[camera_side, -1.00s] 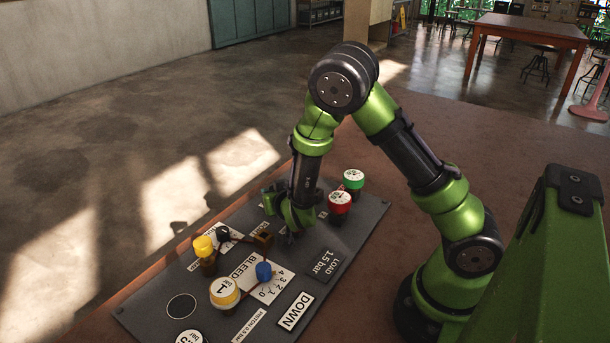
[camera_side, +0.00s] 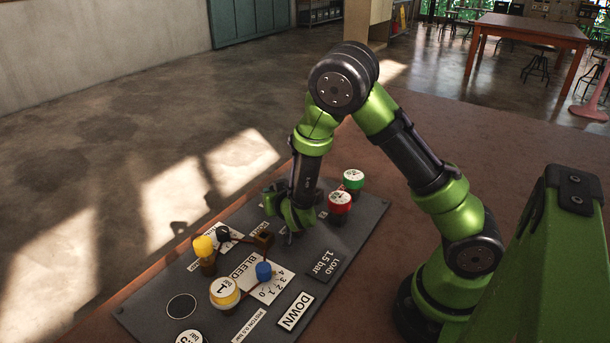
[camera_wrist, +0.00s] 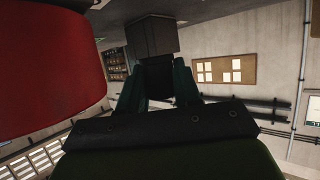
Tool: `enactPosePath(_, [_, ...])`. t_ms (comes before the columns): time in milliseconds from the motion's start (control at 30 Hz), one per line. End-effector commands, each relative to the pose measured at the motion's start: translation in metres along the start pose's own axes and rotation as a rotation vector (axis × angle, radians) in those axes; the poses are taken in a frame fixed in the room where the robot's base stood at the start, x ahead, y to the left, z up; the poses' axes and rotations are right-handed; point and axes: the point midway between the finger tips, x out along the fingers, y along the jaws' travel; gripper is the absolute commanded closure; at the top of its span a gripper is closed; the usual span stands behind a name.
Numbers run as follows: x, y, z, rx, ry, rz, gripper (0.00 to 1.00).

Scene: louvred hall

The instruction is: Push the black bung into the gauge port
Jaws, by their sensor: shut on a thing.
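My gripper (camera_side: 272,202) is low over the dark panel (camera_side: 210,305), near its far edge. In the wrist view my gripper (camera_wrist: 158,82) has its two green fingers close together on a dark piece between them. This piece looks like the black bung (camera_wrist: 158,70), and its outline is hard to make out against the dark. A dark grey block (camera_wrist: 152,36) shows just beyond the fingertips. I cannot tell whether it is the gauge port or whether the bung touches it. In the side view the bung and the port are hidden by my gripper.
A red button (camera_side: 340,202) stands close to my wrist and fills the left of the wrist view (camera_wrist: 45,70). A green button (camera_side: 353,179) is behind it.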

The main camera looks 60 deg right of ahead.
Motion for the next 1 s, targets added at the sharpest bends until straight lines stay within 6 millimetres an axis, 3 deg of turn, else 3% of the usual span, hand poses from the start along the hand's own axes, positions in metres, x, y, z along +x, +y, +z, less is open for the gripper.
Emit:
enactPosePath(567, [0.000, 0.000, 0.000, 0.000, 0.000, -0.001, 1.00])
enactPosePath(1000, [-0.005, -0.001, -0.012, 0.002, 0.002, 0.000, 1.00])
